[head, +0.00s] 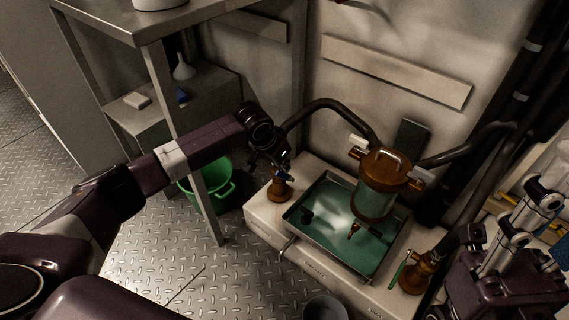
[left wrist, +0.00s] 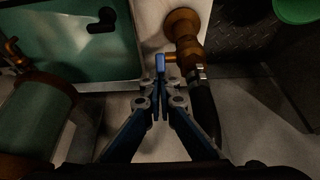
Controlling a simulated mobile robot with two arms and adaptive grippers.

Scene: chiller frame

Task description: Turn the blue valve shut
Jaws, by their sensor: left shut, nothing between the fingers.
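The left brass valve (head: 279,190) stands on the left end of the pale base, with a hose behind it. In the left wrist view the brass body (left wrist: 184,30) is at top centre, and its blue handle (left wrist: 160,64) stands out to the left. My left gripper (head: 281,167) is over this valve and hides part of it. In the left wrist view its fingertips (left wrist: 160,88) are together, just at the handle's near end; I cannot tell whether they touch it. My right gripper (head: 514,225) is at the right edge, partly cut off.
A metal tray (head: 293,216) of greenish liquid lies on the pale base (head: 262,222) below a brass-capped canister (head: 377,190). A second brass valve (head: 424,268) has a green lever (head: 398,272). Black hoses (head: 325,104) arch behind. A green bucket (head: 226,189) and table leg stand left.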

